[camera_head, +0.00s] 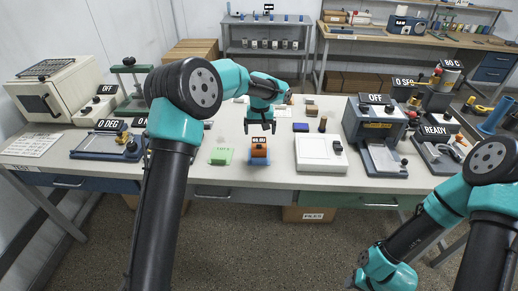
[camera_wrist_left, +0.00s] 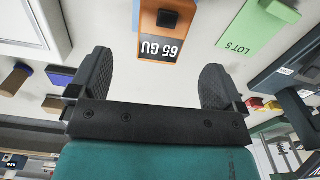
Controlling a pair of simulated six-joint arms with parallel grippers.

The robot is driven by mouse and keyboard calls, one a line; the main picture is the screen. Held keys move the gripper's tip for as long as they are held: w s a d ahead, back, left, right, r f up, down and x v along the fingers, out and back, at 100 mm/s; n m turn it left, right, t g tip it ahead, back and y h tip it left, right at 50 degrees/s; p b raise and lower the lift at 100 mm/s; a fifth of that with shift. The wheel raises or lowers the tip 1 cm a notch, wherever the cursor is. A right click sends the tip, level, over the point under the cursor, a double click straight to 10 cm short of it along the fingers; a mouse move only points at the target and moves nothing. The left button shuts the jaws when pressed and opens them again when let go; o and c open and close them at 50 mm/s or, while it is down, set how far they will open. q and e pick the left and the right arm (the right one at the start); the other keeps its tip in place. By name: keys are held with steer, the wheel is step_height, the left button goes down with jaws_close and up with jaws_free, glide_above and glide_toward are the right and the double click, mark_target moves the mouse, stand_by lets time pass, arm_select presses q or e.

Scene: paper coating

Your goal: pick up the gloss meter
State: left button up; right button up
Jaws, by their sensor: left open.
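The gloss meter (camera_head: 260,150) is a small orange block with a dark label reading about 65 GU. It sits on a blue base on the white table, near the front edge. My left gripper (camera_head: 260,128) is open and empty, fingers pointing down, just behind and above the gloss meter in the head view. In the left wrist view the orange gloss meter (camera_wrist_left: 168,28) shows at the top, ahead of the gap between the spread fingers (camera_wrist_left: 156,80), and no contact shows. My right arm is folded at the lower right in the head view; its fingers do not show.
A green LOT 5 card (camera_head: 221,155) lies left of the gloss meter. A white flat device (camera_head: 320,155) stands to its right. A grey machine (camera_head: 376,122) stands farther right, a blue-framed device (camera_head: 105,145) far left.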

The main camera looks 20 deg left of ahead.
mark_target(259, 143)
arm_select(q)
steer(key=shift+f, duration=2.3)
steer(key=shift+w+a+f, duration=0.1)
steer(key=shift+a+f, duration=0.05)
steer(key=shift+f, duration=1.15)
steer(key=shift+a+f, duration=0.1)
steer(key=shift+f, duration=1.2)
steer(key=c, duration=1.3)
steer(key=shift+r, duration=0.15)
